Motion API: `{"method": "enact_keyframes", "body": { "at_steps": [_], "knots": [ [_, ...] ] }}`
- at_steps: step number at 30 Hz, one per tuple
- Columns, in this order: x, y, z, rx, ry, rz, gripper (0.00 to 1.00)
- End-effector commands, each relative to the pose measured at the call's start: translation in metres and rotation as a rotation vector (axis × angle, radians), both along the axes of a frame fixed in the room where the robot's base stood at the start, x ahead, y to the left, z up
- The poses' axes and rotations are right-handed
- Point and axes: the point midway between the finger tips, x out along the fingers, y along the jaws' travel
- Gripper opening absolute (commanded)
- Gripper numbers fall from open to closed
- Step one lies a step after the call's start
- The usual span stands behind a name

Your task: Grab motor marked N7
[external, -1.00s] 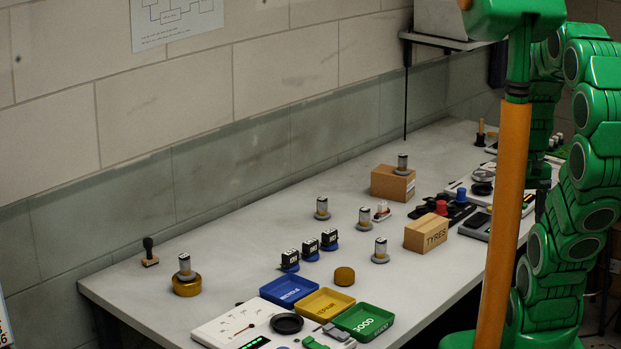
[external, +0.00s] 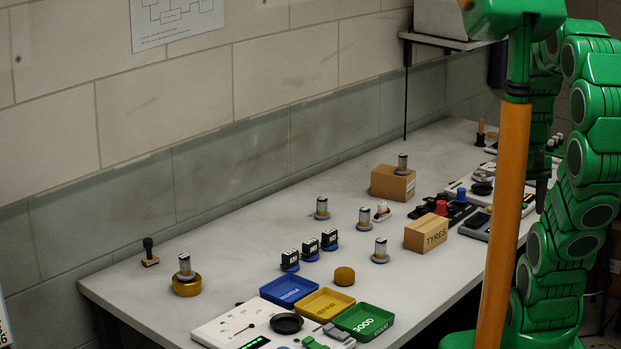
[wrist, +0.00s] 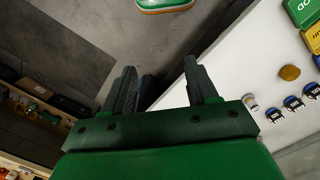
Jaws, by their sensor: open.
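Several small silver cylinder motors stand upright on the bench in the external view: one (external: 322,206) near the wall, one (external: 364,216) mid-bench, one (external: 380,247) nearer the front, one (external: 184,265) on a yellow round block, and one (external: 403,162) on a cardboard box. Three black blocks with blue bases (external: 290,259) stand in a row. I cannot read an N7 mark on any of them. My gripper (wrist: 160,75) is open and empty in the wrist view, over the bench edge and floor, apart from all motors. One pale cylinder (wrist: 249,102) shows to its right.
Blue (external: 288,290), yellow (external: 325,304) and green (external: 364,321) trays lie at the near end beside a white panel (external: 232,326). An orange post (external: 503,210) blocks part of the external view.

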Motion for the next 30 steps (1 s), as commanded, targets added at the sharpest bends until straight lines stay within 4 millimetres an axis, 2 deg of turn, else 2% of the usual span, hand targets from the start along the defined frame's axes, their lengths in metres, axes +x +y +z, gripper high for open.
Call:
{"method": "enact_keyframes", "body": {
  "at_steps": [6, 9, 15, 18, 23, 30],
  "knots": [
    [0.105, -0.043, 0.049, -0.115, -0.241, 0.170, 0.58],
    [0.148, -0.063, 0.075, -0.183, -0.333, 0.251, 0.58],
    [0.214, -0.095, 0.126, -0.314, -0.475, 0.389, 0.58],
    [0.238, -0.104, 0.145, -0.371, -0.515, 0.451, 0.58],
    [0.265, -0.102, 0.151, -0.426, -0.523, 0.541, 0.58],
    [0.288, -0.069, 0.123, -0.456, -0.443, 0.677, 0.58]
  ]
}}
